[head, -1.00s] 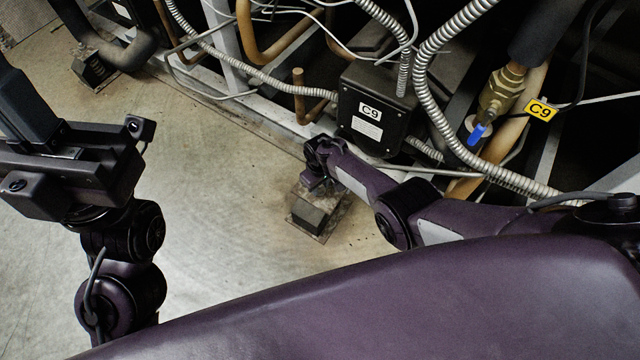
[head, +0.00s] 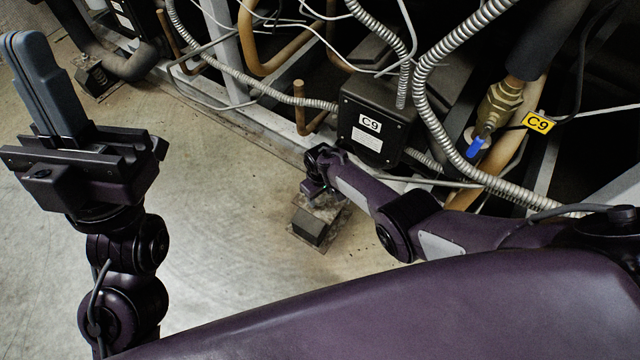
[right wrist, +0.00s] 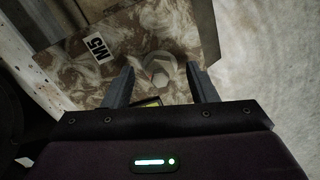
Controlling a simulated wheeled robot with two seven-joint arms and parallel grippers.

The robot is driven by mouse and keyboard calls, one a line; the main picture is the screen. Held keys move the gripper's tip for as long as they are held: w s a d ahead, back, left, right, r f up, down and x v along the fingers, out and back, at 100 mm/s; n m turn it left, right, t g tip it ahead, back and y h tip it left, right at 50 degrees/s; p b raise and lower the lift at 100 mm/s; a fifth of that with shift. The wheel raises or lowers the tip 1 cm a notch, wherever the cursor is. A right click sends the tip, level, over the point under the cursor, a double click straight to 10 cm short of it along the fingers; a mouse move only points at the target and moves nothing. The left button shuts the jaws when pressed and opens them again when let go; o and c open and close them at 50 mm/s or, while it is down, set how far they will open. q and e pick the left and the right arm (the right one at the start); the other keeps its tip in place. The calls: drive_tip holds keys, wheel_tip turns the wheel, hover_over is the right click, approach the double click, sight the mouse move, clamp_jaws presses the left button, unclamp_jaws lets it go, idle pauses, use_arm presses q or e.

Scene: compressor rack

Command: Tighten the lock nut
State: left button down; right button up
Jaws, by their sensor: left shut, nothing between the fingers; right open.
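In the right wrist view a pale grey hex nut (right wrist: 161,72), which looks like the lock nut, sits on a worn, stained metal plate (right wrist: 150,25) with an M5 label (right wrist: 98,48). My right gripper (right wrist: 161,84) is open. Its two fingers stand apart, left and right of the nut, with gaps on both sides; I cannot tell its height above the plate. My left gripper (head: 32,40) is raised at the left, fingers shut and empty.
The black C9 box (head: 375,125) and the rack's grey rail (head: 245,118) stand close beyond my right arm. Metal conduits, brown pipes and a blue-handled valve (head: 475,147) crowd the right. Concrete floor (head: 230,210) lies clear between my arms.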

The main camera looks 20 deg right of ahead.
wheel_tip(320, 180, up, 2)
drive_tip(key=shift+r+p, duration=0.1)
drive_tip(key=shift+p, duration=0.6)
use_arm(q)
drive_tip(key=w+d+f+n+g+y+p, duration=0.1)
drive_tip(key=w+d+f+g+y, duration=0.1)
drive_tip(key=w+f+g+y, duration=0.4)
drive_tip(key=w+d+f+n+g+y, duration=0.1)
drive_tip(key=w+d+f+g, duration=0.25)
drive_tip(key=f, duration=0.55)
use_arm(e)
drive_tip(key=shift+r, duration=0.85)
drive_tip(key=shift+r+p, duration=0.85)
drive_tip(key=shift+r, duration=0.05)
use_arm(q)
drive_tip(key=s+f+g+y, duration=0.3)
drive_tip(key=f+g, duration=0.5)
drive_tip(key=f, duration=1)
drive_tip(key=shift+s+a+p, duration=0.25)
drive_tip(key=shift+a+p, duration=0.1)
drive_tip(key=shift+p, duration=0.1)
use_arm(e)
drive_tip(key=shift+r, duration=0.7)
use_arm(q)
drive_tip(key=shift+r, duration=0.1)
